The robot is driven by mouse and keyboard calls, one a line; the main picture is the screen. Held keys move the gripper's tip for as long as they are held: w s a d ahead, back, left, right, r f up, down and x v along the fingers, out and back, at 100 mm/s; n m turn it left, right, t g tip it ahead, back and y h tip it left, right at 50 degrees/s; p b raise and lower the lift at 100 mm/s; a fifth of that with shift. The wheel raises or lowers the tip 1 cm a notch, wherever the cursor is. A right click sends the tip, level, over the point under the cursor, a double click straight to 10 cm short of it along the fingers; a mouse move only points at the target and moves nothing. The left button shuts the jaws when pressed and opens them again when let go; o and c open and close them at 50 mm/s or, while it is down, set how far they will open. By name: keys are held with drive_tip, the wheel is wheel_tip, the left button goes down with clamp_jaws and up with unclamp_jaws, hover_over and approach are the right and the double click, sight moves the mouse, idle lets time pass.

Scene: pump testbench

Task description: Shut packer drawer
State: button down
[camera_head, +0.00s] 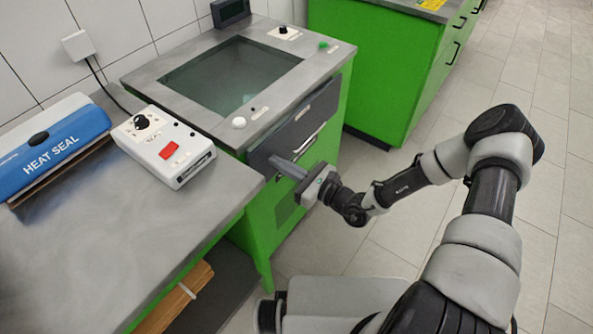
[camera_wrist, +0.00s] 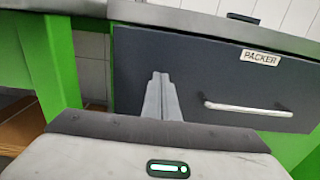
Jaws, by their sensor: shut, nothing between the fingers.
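The packer drawer has a dark grey front (camera_wrist: 215,75) with a "PACKER" label and a pale bar handle. In the head view its front (camera_head: 300,125) is below the top of the green cabinet with the glass window. In the wrist view the drawer front appears under the counter edge; a gap shows at its left side. My gripper (camera_head: 275,161) is at the left part of the drawer front, left of the handle. Its fingers are shut with nothing between them, and in the wrist view they (camera_wrist: 161,92) point at the drawer front. I cannot tell whether they touch it.
A grey worktable (camera_head: 90,230) with a blue heat sealer (camera_head: 50,145) and a white control box (camera_head: 163,145) stands at the left. Another green cabinet (camera_head: 385,75) stands behind at the right. The tiled floor at the right is clear.

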drive_tip(key=shift+x, duration=1)
drive_tip(key=shift+r, duration=0.15)
drive_tip(key=shift+d, duration=0.15)
